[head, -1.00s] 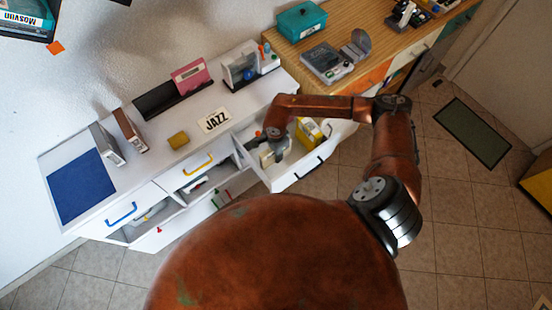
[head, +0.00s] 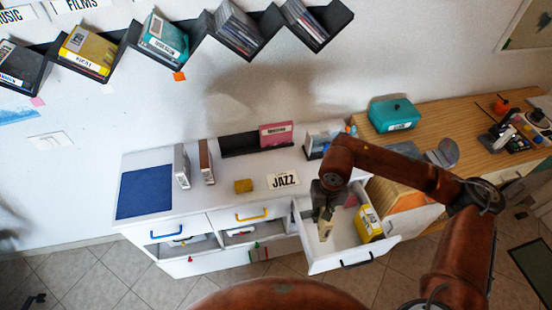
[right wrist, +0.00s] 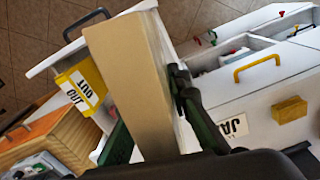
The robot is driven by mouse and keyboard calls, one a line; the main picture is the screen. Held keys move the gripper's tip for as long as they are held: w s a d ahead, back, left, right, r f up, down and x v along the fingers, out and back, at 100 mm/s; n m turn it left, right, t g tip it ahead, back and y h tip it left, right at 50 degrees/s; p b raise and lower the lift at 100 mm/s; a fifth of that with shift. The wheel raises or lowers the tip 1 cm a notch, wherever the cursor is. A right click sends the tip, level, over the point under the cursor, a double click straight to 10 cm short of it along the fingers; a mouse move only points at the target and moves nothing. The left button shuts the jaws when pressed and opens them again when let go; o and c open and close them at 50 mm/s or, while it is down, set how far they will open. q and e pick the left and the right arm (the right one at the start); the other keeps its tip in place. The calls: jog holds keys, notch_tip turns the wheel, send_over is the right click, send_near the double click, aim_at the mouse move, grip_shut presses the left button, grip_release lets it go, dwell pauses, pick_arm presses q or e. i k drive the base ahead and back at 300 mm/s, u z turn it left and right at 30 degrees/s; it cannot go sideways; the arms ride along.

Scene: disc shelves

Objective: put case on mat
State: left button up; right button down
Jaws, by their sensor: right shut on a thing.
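My right gripper (head: 323,204) is shut on a tan, box-shaped case (head: 326,224), at the left part of the open drawer in the head view. In the right wrist view the case (right wrist: 130,75) is large and close, with a dark finger (right wrist: 192,100) against its side. The gripper hides part of the case. I cannot tell how far it is above the drawer floor. The blue mat (head: 145,192) lies flat and bare on the left end of the white cabinet top.
A yellow case (head: 369,222) stands in the open drawer (head: 340,262). Between drawer and mat, the cabinet top holds a JAZZ card (head: 283,179), a yellow block (head: 243,186), and brown (head: 206,160) and grey (head: 182,166) upright cases. Slanted disc shelves (head: 205,40) hang above.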

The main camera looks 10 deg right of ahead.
aim_at(153, 189)
jog(key=u, duration=0.45)
jog(key=k, duration=1.1)
jog(key=u, duration=1.55)
jog(key=i, duration=1.35)
jog(key=z, duration=0.4)
jog(key=i, duration=0.9)
jog(key=z, duration=1)
jog(key=i, duration=0.7)
